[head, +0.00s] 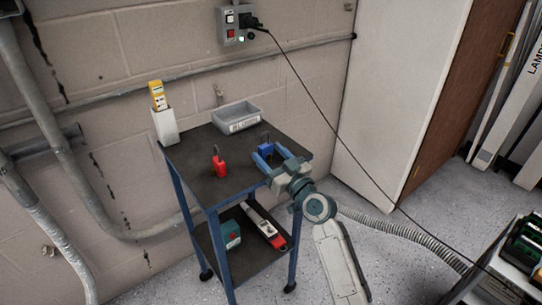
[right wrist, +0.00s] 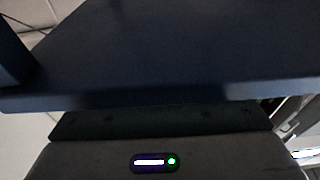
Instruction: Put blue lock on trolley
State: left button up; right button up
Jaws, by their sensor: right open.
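The trolley (head: 190,158) has a dark top shelf and blue legs and stands against the block wall. The blue lock (head: 265,149), with a dark shackle, is at the right part of its top, between the fingers of my right gripper (head: 266,151). The gripper is open around the lock, low over the top shelf. I cannot tell whether the lock rests on the shelf or whether the fingers touch it. In the right wrist view a dark blue surface fills the upper part, and the lock cannot be made out. My left gripper is not in view.
A red lock (head: 219,165) stands on the trolley top. A grey bin (head: 238,117) sits at its back, and a white holder (head: 164,127) with a yellow device (head: 157,95) at its left corner. A cable hangs from the wall switch box (head: 238,27).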

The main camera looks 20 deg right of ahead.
jog(key=shift+s, duration=0.15)
jog(key=b+v, duration=0.2)
jog(key=v, duration=1)
jog(key=s+f+g+h, duration=0.1)
jog(key=s+f+g, duration=0.2)
jog(key=f, duration=0.4)
jog(key=s+a+f+g+h, duration=0.1)
jog(key=s+f+g, duration=0.25)
jog(key=f, duration=0.25)
jog(key=s+f+g+h, duration=0.1)
jog(key=s+f+g, duration=0.15)
jog(key=f, duration=0.45)
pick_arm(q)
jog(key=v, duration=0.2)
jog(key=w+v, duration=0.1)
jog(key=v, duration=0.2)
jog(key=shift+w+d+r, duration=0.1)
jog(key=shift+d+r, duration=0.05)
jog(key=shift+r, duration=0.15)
pick_arm(e)
jog(key=s+d+f+m+g+h, duration=0.1)
jog(key=s+d+f+g+h, duration=0.1)
jog(key=s+f, duration=0.3)
jog(key=s+d+f+m+g+h, duration=0.2)
jog(key=s+f+g, duration=0.3)
jog(key=s, duration=0.7)
jog(key=shift+s+d+f+h, duration=0.35)
jog(key=shift+s+d+h, duration=0.05)
jog(key=shift+d, duration=0.35)
